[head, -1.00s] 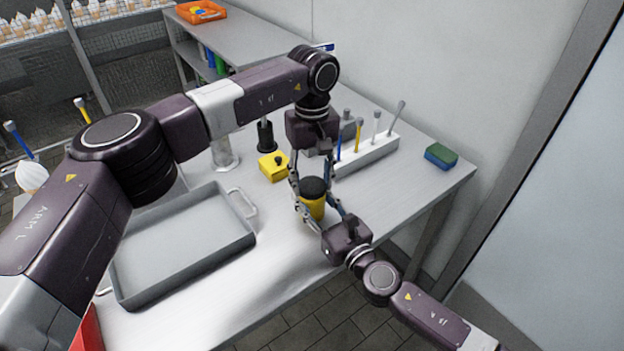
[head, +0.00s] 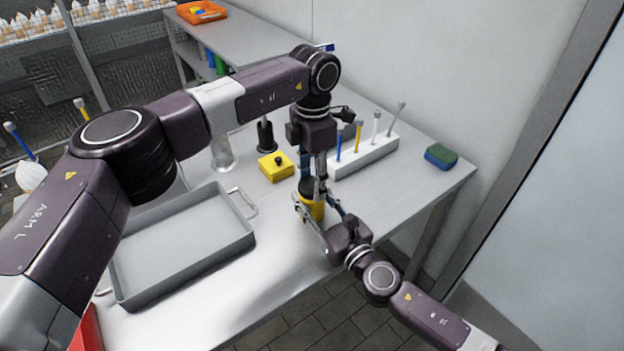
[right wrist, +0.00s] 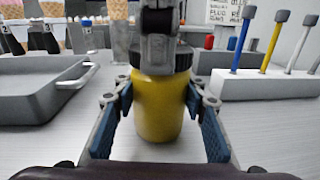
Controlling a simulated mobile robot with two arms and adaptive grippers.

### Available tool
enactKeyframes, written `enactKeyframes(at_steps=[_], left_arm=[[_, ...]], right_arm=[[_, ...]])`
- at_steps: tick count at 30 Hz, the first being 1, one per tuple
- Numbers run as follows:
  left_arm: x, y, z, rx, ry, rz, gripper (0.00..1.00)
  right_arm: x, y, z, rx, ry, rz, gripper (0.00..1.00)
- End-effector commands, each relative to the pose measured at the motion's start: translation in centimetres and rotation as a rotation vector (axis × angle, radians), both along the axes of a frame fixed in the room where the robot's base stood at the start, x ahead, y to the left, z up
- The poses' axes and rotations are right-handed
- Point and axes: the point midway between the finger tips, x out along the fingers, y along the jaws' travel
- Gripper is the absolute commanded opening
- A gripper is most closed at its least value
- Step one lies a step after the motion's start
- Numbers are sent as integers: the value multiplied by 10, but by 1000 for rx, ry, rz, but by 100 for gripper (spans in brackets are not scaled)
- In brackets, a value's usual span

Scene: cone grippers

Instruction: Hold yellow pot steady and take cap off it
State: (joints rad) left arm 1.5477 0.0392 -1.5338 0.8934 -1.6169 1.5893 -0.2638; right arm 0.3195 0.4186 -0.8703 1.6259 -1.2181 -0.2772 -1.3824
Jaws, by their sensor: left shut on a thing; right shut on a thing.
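The yellow pot (head: 318,211) stands upright on the table near its front edge. It fills the middle of the right wrist view (right wrist: 160,112). The black cap (head: 305,187) sits on top of the pot; part of it also shows in the right wrist view (right wrist: 184,60), behind the left gripper (right wrist: 158,45). My right gripper (head: 317,205) is shut on the pot's body, one finger on each side. My left gripper (head: 318,190) reaches down from above and is shut on the cap, hiding much of it.
A grey tray (head: 245,243) lies left of the pot. A yellow box with a black knob (head: 276,168) stands behind it. A white rack (head: 372,158) with colored tools is to the right rear, and a green-blue sponge (head: 441,157) lies near the right edge.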

Motion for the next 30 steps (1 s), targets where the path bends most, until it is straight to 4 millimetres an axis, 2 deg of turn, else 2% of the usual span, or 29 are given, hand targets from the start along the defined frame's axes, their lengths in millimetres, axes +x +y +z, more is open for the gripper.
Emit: enactKeyframes(at_steps=[30], left_arm=[[1,0,1,2,-9,1727,15]], right_arm=[[0,0,0,-1,1,0,0]])
